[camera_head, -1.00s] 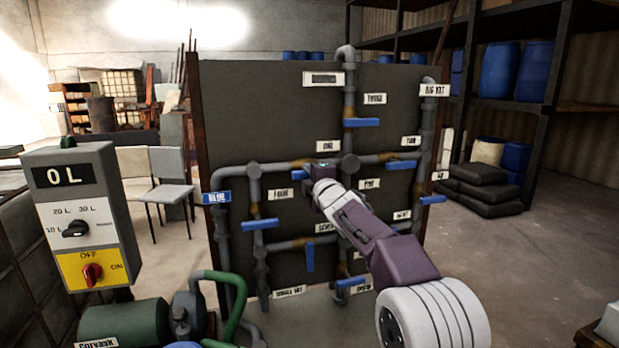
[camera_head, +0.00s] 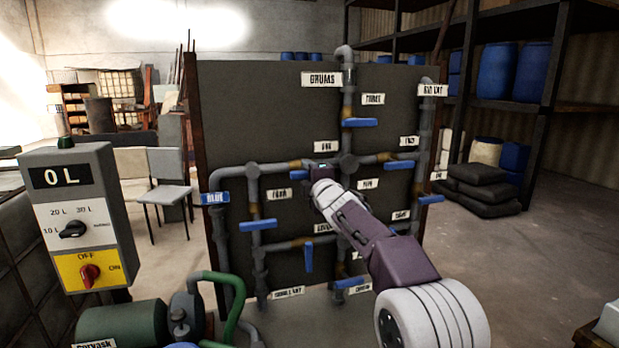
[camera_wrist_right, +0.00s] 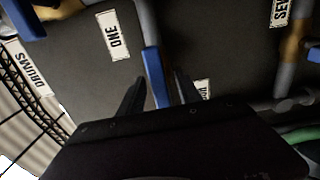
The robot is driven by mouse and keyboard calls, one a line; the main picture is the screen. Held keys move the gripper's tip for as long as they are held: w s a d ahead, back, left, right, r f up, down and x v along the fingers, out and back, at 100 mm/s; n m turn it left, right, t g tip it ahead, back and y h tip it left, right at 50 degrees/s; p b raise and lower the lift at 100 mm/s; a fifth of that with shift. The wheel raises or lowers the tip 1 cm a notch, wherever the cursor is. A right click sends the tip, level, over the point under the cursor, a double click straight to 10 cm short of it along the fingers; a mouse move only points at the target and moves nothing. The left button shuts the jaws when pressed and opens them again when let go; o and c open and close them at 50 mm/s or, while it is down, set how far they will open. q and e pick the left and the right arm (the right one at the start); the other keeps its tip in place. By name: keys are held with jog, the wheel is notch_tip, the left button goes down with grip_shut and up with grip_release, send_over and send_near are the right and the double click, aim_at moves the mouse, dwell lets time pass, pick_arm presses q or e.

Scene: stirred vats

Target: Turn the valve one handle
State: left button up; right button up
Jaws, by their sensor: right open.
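The valve one handle is a blue bar (camera_wrist_right: 154,76) near the label ONE (camera_wrist_right: 112,36) in the right wrist view. In the wrist view my right gripper (camera_wrist_right: 160,78) is open, with one dark finger on each side of the handle's end. I cannot tell whether either finger touches it. My left gripper is not in view.
Other blue handles sit close by on the grey pipes, including one at the top (camera_head: 360,122), one on the right (camera_head: 399,167) and one on the left (camera_head: 258,225). A control box (camera_head: 80,215) reading 0 L and a green pump (camera_head: 125,325) stand at left.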

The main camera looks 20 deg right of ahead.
jog(key=s+b, duration=0.2)
jog(key=s, duration=0.7)
jog(key=shift+d, duration=0.15)
jog(key=s+a+f+m+g+p, duration=0.1)
jog(key=s+f+m+g+p, duration=0.3)
jog(key=f, duration=0.4)
jog(key=s+f+m+g+p, duration=0.35)
jog(key=s+f+p, duration=0.2)
jog(key=f, duration=0.25)
jog(key=s+f+m+g+p, duration=0.1)
jog(key=s+f+m+g, duration=0.3)
jog(key=s+f, duration=0.4)
jog(key=s+a+f+m+g, duration=0.1)
jog(key=s+f+m+g, duration=0.4)
jog(key=s, duration=0.9)
notch_tip(320, 180, down, 3)
jog(key=shift+m+p, duration=0.35)
jog(key=shift+m, duration=0.9)
